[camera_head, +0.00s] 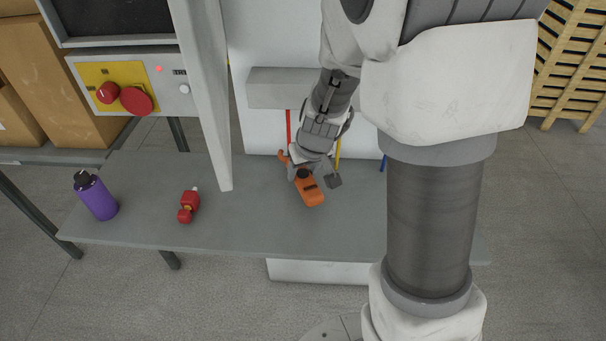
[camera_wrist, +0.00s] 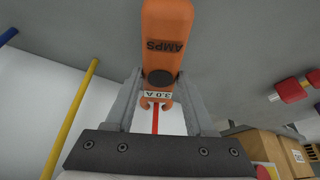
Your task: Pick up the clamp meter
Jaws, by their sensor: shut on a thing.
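The clamp meter is orange with a dark dial (camera_wrist: 161,78), the word AMPS and a small display reading 3.0 A. In the head view the clamp meter (camera_head: 312,196) is at the end of my arm, over the grey bench. My gripper (camera_wrist: 160,95) is shut on the clamp meter, with one finger on each side of it near the dial. The clamp meter's hooked jaw end points back toward the palm in the wrist view. In the head view my gripper (camera_head: 306,172) partly covers the meter. I cannot tell whether the meter touches the bench.
A grey upright post (camera_head: 205,90) rises left of my gripper. Red, yellow (camera_head: 338,153) and blue rods are behind it. A control panel (camera_head: 135,85) is at upper left.

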